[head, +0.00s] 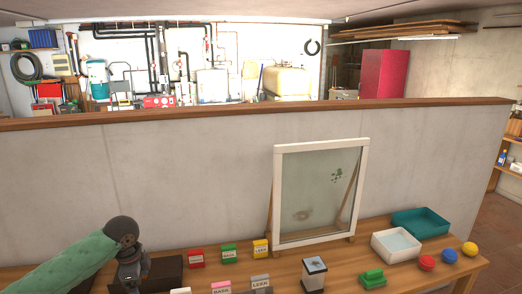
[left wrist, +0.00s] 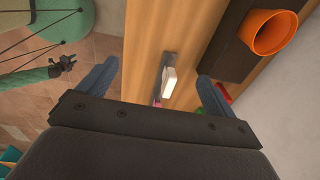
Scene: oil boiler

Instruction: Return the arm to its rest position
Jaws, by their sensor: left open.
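My left arm comes in from the left in the head view, with the left gripper (head: 133,272) over the left part of the wooden table (head: 210,275). In the left wrist view the left gripper (left wrist: 158,82) is open, its two blue-grey fingers wide apart. A white block on a grey base (left wrist: 169,80) shows beyond and between the fingers, on the table; nothing is held. A green arm part with a small dark end, apparently my right gripper (left wrist: 66,62), shows at the left of that view, too small to read its jaws.
An orange cup (left wrist: 272,35) stands in a dark tray (left wrist: 232,50). On the table are red (head: 196,259), green (head: 229,254) and yellow (head: 261,249) labelled blocks, a framed glass pane (head: 312,200), a white tray (head: 396,246), a teal tray (head: 421,223) and several balls. A low wall stands behind.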

